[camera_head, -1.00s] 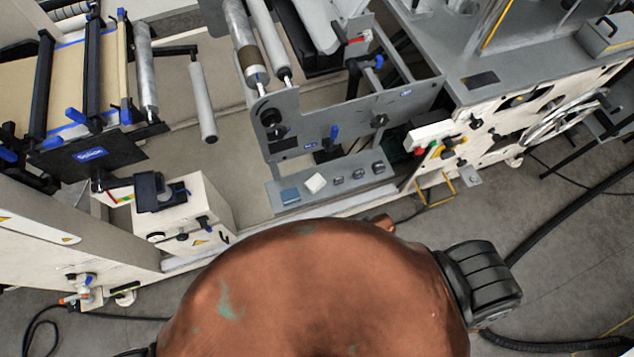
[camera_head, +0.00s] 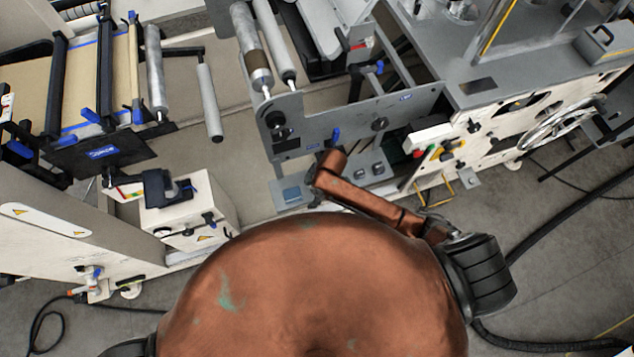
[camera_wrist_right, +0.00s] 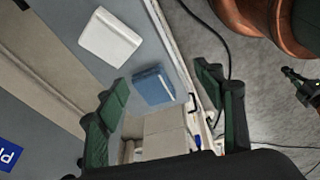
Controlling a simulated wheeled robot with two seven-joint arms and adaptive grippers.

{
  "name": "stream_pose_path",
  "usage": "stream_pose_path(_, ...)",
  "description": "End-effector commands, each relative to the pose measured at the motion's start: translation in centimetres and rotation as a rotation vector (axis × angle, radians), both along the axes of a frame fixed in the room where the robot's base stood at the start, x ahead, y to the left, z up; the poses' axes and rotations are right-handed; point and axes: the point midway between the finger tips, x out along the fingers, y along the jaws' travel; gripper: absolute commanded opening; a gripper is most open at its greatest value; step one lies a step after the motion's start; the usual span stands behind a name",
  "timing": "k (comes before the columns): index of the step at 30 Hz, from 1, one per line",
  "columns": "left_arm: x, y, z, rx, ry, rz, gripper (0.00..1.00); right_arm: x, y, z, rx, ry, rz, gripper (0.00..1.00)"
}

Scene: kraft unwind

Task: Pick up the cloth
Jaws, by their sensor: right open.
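In the head view the white pad is hidden behind my right arm's end. My right gripper (camera_wrist_right: 161,84) is open and empty, facing the shelf; its gap to the blue square is hard to judge. My left gripper is not in view.
Several small knobs (camera_head: 361,171) sit on the shelf to the right. The grey upright panel (camera_head: 350,120) with rollers stands just behind. A cream box (camera_head: 188,212) stands to the left. A loose cable (camera_wrist_right: 222,45) lies on the floor beside the shelf.

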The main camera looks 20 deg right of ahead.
Motion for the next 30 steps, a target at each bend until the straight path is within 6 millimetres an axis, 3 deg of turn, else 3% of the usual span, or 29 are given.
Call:
stream_pose_path(1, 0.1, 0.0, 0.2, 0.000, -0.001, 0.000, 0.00, 1.4, -0.1, 0.7, -0.043, -0.010, 0.102, 0.62)
stream_pose_path(6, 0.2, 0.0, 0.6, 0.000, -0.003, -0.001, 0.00, 4.0, -1.7, 1.6, -0.179, 0.006, 0.395, 0.62)
stream_pose_path(14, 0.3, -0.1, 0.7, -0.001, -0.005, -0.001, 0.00, 5.8, -4.2, 2.3, -0.270, 0.036, 0.555, 0.62)
stream_pose_path(23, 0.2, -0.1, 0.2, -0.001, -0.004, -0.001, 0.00, 5.8, -4.3, -0.6, -0.274, 0.038, 0.562, 0.62)
stream_pose_path(30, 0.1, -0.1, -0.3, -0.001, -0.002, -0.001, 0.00, 5.8, -4.2, -4.0, -0.273, 0.038, 0.562, 0.62)
